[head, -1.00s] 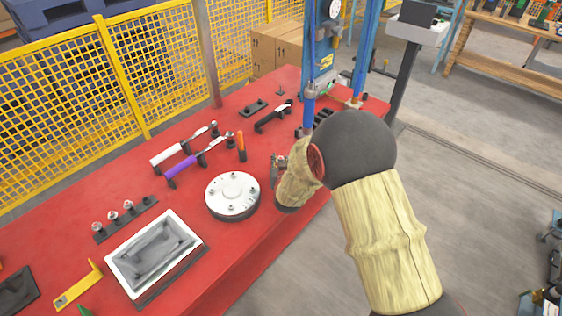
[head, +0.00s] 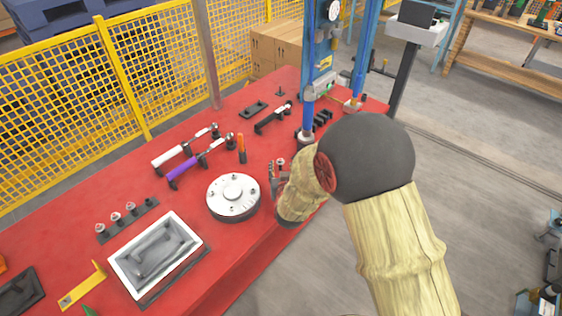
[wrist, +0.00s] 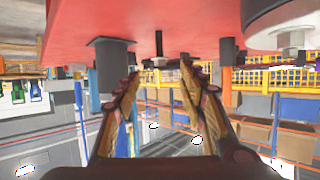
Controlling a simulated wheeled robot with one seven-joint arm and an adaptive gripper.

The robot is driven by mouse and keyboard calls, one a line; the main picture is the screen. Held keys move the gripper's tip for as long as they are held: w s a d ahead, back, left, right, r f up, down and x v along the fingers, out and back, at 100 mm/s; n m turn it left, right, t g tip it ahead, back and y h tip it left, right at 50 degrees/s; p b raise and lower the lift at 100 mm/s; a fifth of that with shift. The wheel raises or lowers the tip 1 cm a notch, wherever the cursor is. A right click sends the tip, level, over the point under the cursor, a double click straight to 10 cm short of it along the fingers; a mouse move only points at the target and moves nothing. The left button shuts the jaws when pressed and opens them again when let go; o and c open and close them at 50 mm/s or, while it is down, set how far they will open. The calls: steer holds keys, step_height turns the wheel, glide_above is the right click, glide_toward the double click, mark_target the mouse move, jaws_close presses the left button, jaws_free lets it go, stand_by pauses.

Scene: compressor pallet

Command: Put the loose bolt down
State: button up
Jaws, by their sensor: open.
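The loose bolt (head: 281,162) stands on the red table just past my gripper (head: 273,178), its silver head up. The wrist view looks upside down, and there a bolt (wrist: 160,46) hangs from the red surface, head at its free end. It lies in line with the gap between the fingertips of my gripper (wrist: 161,73). The fingers are apart, with nothing seen between them. In the head view my arm partly hides the gripper. A round silver compressor cover (head: 233,193) with several bolts stands left of the gripper.
The blue press (head: 309,110) stands behind my gripper. Bare red table lies between the cover and the tools.

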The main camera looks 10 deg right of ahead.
steer(key=s+a+r+n+g+y+p, duration=0.1)
steer(key=s+a+r+g+y, duration=0.2)
steer(key=s+r, duration=1.2)
steer(key=s+d+r+g, duration=0.1)
steer(key=s+r, duration=0.1)
steer(key=s, duration=0.5)
steer(key=s+d+r+g, duration=0.2)
steer(key=s+r, duration=0.1)
steer(key=s, duration=0.4)
steer(key=s+d+r+g+h, duration=0.1)
steer(key=s+d+r, duration=0.1)
steer(key=s, duration=0.5)
steer(key=shift+s+r+n+g, duration=0.15)
steer(key=shift+r+n+g, duration=0.15)
steer(key=shift+r+n, duration=0.1)
